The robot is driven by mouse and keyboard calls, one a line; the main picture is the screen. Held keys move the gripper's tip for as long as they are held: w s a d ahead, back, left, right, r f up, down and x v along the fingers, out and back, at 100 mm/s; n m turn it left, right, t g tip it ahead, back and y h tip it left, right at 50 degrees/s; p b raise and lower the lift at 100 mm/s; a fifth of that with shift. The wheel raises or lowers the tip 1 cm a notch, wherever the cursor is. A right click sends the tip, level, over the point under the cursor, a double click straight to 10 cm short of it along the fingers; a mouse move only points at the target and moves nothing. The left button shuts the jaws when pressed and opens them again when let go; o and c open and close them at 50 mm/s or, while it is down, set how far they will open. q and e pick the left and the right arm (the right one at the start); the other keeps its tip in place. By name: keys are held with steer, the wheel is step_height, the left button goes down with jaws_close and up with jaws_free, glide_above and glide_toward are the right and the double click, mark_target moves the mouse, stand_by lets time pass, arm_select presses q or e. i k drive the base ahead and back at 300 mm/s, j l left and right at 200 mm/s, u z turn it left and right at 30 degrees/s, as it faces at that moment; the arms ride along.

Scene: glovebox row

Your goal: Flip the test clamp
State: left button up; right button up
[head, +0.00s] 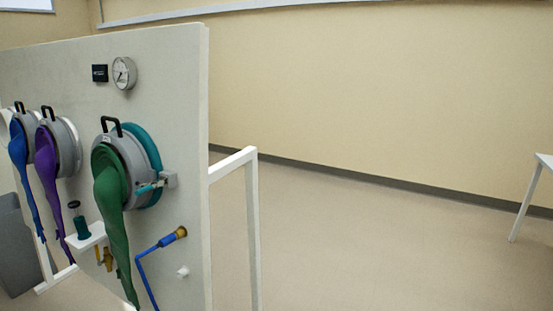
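A white upright panel (170,60) stands at the left. On it is a round grey port (128,160) with a black handle, a teal ring (153,160) and a hanging green glove (112,215). A small teal lever (150,187) sits at the ring's lower right, beside a grey bracket (169,180); this may be the test clamp, but I cannot tell for sure. The lever points left, roughly level, towards the port. Neither of my grippers is in view.
Ports with purple (47,175) and blue (20,165) gloves are further left. Below are a blue hose (147,268) with a brass fitting (181,232) and a small shelf (88,237). A white frame (253,225) stands at the panel's right edge. Floor to the right is clear up to a white table (540,170).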

mark_target(143, 190)
steer(key=i+j+u, duration=0.1)
steer(key=i+j, duration=0.3)
steer(key=j, duration=0.2)
steer(key=i+j, duration=0.4)
steer(key=j, duration=0.15)
steer(key=i+j+u, duration=0.15)
steer(key=i+j, duration=0.25)
steer(key=j, duration=0.2)
steer(key=k+j+z, duration=0.1)
steer(key=j, duration=0.25)
steer(key=k+j+z, duration=0.15)
steer(key=j, duration=0.2)
steer(key=k+j+z, duration=0.1)
steer(key=j, duration=0.25)
steer(key=k+j+z, duration=0.1)
steer(key=k+j, duration=0.1)
steer(key=j, duration=0.1)
